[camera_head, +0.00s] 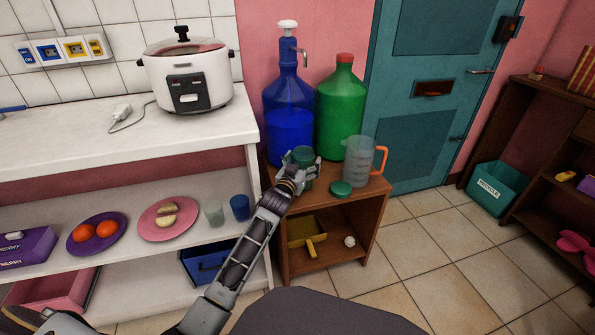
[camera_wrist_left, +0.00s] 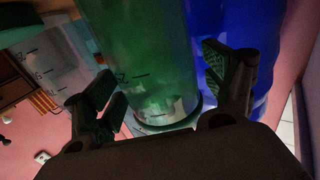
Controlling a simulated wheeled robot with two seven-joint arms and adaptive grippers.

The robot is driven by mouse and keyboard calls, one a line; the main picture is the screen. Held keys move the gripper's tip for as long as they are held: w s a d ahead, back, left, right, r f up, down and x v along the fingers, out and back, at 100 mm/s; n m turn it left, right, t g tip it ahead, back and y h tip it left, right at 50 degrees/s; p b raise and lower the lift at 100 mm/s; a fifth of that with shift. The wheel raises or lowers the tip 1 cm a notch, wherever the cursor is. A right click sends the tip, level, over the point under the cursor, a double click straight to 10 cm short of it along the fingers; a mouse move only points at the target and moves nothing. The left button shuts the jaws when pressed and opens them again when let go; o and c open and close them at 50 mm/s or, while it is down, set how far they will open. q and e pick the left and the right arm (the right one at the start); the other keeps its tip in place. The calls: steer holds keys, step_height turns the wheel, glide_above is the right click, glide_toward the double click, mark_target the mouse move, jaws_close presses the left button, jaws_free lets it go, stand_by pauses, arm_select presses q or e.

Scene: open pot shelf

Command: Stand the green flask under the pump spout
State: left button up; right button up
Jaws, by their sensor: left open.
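The green flask (camera_head: 302,156) stands on the small wooden cabinet, in front of the blue pump bottle (camera_head: 289,105). The pump spout (camera_head: 304,55) sticks out to the right near the bottle's top; in the head view the flask shows below it. My left gripper (camera_head: 305,172) is open at the flask's lower part and partly hides it. In the left wrist view the flask (camera_wrist_left: 150,62) is see-through green with dark marks, between the two spread fingers (camera_wrist_left: 165,100). I cannot tell whether a finger touches it. My right gripper is in neither view.
On the wooden cabinet (camera_head: 328,207), a clear measuring jug (camera_head: 358,160) with an orange handle stands right of the flask. A green lid (camera_head: 341,188) lies before it. A large green bottle (camera_head: 340,110) stands behind. The white counter (camera_head: 60,140) is at left.

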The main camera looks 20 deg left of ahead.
arm_select(q)
steer(key=shift+s, duration=0.1)
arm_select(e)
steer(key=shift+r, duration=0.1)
arm_select(q)
steer(key=shift+s, duration=0.45)
steer(key=shift+s+a+r+p, duration=0.15)
steer(key=shift+s+p, duration=0.65)
steer(key=shift+s, duration=1.2)
steer(key=shift+s+a+f+p, duration=0.1)
steer(key=shift+s+p, duration=0.7)
steer(key=shift+s, duration=1.15)
steer(key=s+p, duration=0.1)
steer(key=s, duration=0.2)
steer(key=shift+a, duration=0.1)
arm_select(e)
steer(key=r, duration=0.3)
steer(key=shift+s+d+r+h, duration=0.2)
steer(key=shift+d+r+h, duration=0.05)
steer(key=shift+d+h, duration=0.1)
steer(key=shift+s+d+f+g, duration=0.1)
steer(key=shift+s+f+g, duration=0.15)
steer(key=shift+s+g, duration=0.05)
